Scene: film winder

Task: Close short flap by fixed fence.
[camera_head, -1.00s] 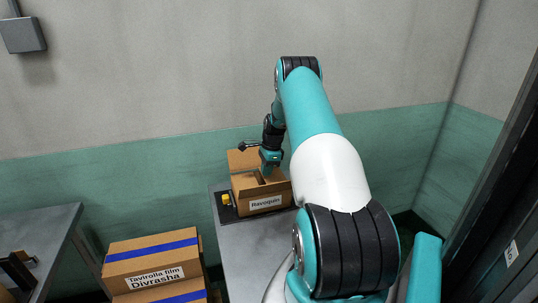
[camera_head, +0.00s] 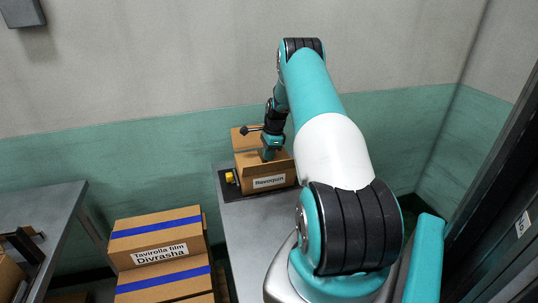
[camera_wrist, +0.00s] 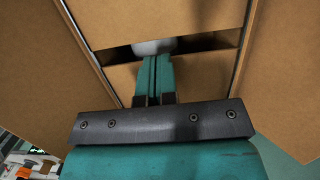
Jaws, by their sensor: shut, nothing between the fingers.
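The open cardboard box (camera_head: 269,183), labelled Ravoquin, stands at the far end of the grey table. My gripper (camera_head: 267,156) is shut and empty, pointing down at the box top. In the wrist view, my gripper's closed fingers (camera_wrist: 153,62) lie over the near short flap (camera_wrist: 112,77), with their tips at its edge. The opposite short flap (camera_wrist: 165,18) lies folded inward. A narrow gap between them shows part of a pale rounded item (camera_wrist: 153,46). Long flaps spread outward at left (camera_wrist: 45,65) and right (camera_wrist: 285,70). I cannot tell whether the fingers touch the flap.
The box stands on a dark base plate (camera_head: 229,191) with a yellow part (camera_head: 229,177) at its left; a black-knobbed lever (camera_head: 245,130) is behind. Stacked blue-taped cartons (camera_head: 160,236) stand at lower left, near another grey table (camera_head: 45,209). The wall is close behind.

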